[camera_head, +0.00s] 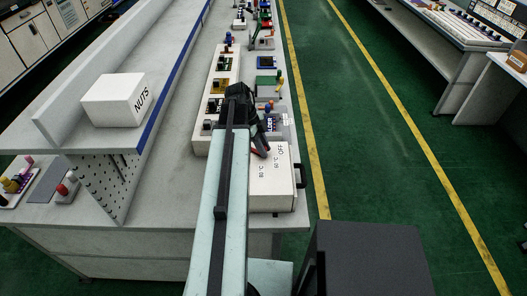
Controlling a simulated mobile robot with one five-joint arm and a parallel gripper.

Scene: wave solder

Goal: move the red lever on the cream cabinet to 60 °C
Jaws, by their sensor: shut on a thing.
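The cream cabinet (271,190) stands at the near right end of the bench, with OFF, 60 °C and 80 °C marks on its top. My black gripper (260,150) reaches down to the cabinet's far left part, close to the marks. It is shut on the red lever (256,153), of which only a small bit of red shows beside the jaws. The rest of the lever and its pivot are hidden by my gripper and arm. The lever's exact setting cannot be told.
A white NUTS box (115,99) stands on the raised shelf at the left. A cream panel with modules (202,90) and a grey SOLDER box (272,123) lie beyond the cabinet. A black handle (300,175) sticks out at its right. Green floor is clear to the right.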

